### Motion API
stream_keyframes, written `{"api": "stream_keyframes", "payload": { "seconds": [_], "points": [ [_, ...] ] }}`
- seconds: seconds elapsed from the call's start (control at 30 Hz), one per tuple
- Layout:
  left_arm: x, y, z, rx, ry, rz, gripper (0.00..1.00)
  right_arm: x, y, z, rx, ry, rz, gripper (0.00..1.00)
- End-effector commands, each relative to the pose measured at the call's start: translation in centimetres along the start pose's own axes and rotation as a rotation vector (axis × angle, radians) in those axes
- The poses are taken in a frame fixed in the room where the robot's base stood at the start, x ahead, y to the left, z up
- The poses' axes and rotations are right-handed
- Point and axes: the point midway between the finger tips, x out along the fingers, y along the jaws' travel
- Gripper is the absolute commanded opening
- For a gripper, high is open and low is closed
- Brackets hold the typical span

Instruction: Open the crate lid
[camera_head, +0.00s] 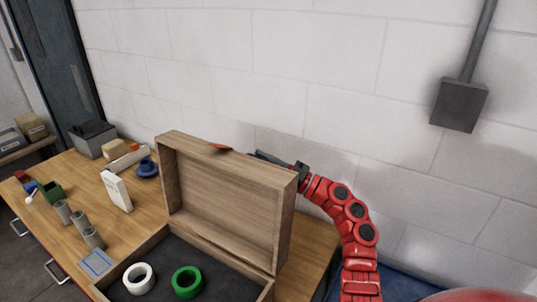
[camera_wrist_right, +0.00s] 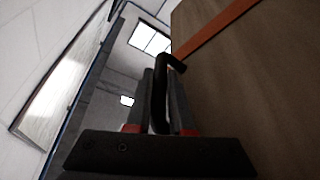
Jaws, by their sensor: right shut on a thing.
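The wooden crate (camera_head: 150,243) stands on the table with its lid (camera_head: 220,195) raised on the far side, roughly upright, its inner face toward me. A white ring (camera_head: 139,278) and a green ring (camera_head: 187,282) lie on the dark floor of the crate. My right gripper (camera_head: 262,157) is behind the lid's top edge, partly hidden by it. In the right wrist view, my gripper (camera_wrist_right: 163,100) is shut on a black handle (camera_wrist_right: 160,75) beside the lid's outer face (camera_wrist_right: 255,90), which has an orange strip (camera_wrist_right: 215,28). My left gripper is not in view.
A white box (camera_head: 116,190), a blue object (camera_head: 147,168) and several grey cylinders (camera_head: 80,220) stand on the table (camera_head: 55,176) left of the crate. A white block wall (camera_head: 270,70) rises close behind the lid and my right arm.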

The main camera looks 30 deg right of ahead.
Motion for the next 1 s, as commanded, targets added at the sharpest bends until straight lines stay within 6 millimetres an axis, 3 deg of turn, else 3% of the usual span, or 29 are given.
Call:
{"api": "stream_keyframes", "payload": {
  "seconds": [0.13,0.43,0.47,0.6,0.87,1.0],
  "points": [
    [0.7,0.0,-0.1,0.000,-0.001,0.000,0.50,0.5,-0.8,-1.2,-0.043,0.002,-0.020,0.00],
    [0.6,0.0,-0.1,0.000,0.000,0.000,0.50,0.5,-0.9,-1.3,-0.050,0.004,-0.021,0.00],
    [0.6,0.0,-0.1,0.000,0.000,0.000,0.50,0.5,-0.9,-1.3,-0.050,0.004,-0.021,0.23],
    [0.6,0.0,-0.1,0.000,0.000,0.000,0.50,0.5,-0.9,-1.3,-0.049,0.003,-0.021,0.49],
    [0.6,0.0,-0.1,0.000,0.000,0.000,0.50,0.5,-0.9,-1.2,-0.049,0.003,-0.021,0.50],
    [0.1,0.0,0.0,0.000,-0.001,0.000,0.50,-0.5,-1.0,-1.0,-0.050,0.002,-0.020,0.50]
  ]
}}
